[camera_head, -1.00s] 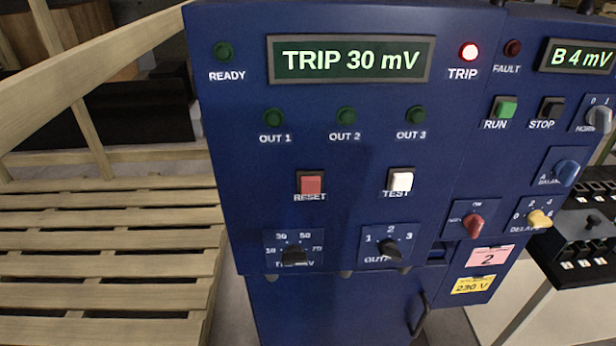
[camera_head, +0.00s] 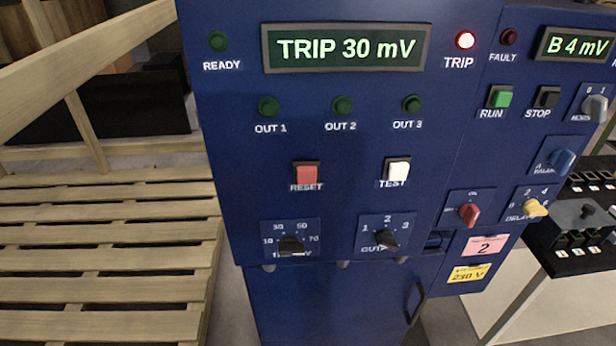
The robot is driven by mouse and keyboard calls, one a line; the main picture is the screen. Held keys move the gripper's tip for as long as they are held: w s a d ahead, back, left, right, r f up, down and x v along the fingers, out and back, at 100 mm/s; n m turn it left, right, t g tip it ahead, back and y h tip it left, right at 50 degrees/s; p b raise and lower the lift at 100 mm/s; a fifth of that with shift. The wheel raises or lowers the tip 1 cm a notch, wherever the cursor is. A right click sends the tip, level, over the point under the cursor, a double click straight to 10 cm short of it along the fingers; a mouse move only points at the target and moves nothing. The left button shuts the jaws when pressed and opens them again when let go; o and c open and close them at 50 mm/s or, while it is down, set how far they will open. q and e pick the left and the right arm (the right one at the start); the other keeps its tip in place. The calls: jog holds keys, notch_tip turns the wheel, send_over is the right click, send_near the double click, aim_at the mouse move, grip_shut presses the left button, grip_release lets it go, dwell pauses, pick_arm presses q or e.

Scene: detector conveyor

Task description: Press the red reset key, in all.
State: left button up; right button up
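The red reset key (camera_head: 306,174) sits on the blue control panel (camera_head: 340,145), left of the white test key (camera_head: 397,171). Nothing touches it. The display (camera_head: 346,48) above reads "TRIP 30 mV". The ready lamp (camera_head: 218,41) and the out 1 (camera_head: 268,107), out 2 and out 3 lamps are dark green, unlit. Neither of my grippers shows in this view.
Below the keys are the trip knob (camera_head: 291,245) and the output knob (camera_head: 385,239). Run (camera_head: 500,97) and stop (camera_head: 545,97) keys and more knobs are at the right. A wooden slatted pallet (camera_head: 110,230) lies at the left. A door handle (camera_head: 415,303) sticks out below.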

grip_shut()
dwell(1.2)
